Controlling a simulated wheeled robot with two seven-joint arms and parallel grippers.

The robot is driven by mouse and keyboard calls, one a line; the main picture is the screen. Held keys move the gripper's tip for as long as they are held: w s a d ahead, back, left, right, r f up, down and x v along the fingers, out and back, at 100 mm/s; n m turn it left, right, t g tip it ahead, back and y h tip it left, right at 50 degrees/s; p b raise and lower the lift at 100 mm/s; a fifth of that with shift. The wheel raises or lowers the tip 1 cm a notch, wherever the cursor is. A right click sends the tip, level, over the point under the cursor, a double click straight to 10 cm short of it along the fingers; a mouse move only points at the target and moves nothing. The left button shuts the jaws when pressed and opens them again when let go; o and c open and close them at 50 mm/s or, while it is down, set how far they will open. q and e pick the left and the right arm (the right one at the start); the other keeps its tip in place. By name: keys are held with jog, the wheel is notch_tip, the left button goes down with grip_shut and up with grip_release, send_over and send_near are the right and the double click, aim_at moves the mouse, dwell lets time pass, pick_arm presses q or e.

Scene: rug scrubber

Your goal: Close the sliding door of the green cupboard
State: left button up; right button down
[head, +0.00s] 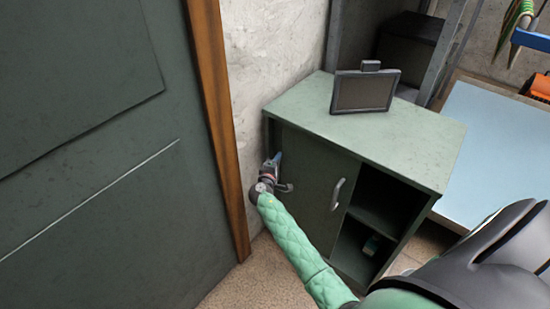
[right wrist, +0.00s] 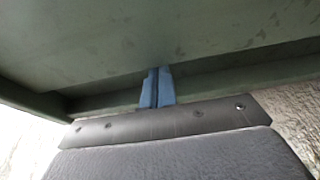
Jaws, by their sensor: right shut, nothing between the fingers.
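The green cupboard (head: 300,103) stands against the wall in the head view. Its sliding door (head: 312,165) covers the left and middle of the front, and the right part is open, showing dark shelves. A pale curved handle (head: 337,194) sits near the door's right edge. My right gripper (head: 277,157) is at the front's left side, close to the door's left edge. Its blue fingers (right wrist: 157,88) are shut and empty in the right wrist view, with their tips at a green panel. I cannot tell whether they touch it. My left gripper is not in view.
A dark framed screen (head: 365,92) stands on the cupboard top. A small item (head: 372,245) lies in the open compartment. A large dark green door (head: 90,150) with a wooden frame (head: 213,110) is at the left. A light blue surface (head: 495,140) is at the right.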

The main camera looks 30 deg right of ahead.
aim_at(327, 182)
jog(key=s+d, duration=0.2)
jog(key=s, duration=0.4)
jog(key=s+d+b, duration=0.1)
jog(key=s+d, duration=0.2)
jog(key=s, duration=0.4)
jog(key=s+d, duration=0.3)
jog(key=s, duration=0.3)
jog(key=shift+s+b, duration=0.25)
jog(key=shift+b, duration=0.1)
jog(key=shift+s+d, duration=0.25)
jog(key=shift+s, duration=0.2)
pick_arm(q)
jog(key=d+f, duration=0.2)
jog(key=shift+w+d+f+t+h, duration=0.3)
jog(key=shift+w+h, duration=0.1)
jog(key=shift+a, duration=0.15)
pick_arm(e)
jog(key=shift+s+f, duration=0.15)
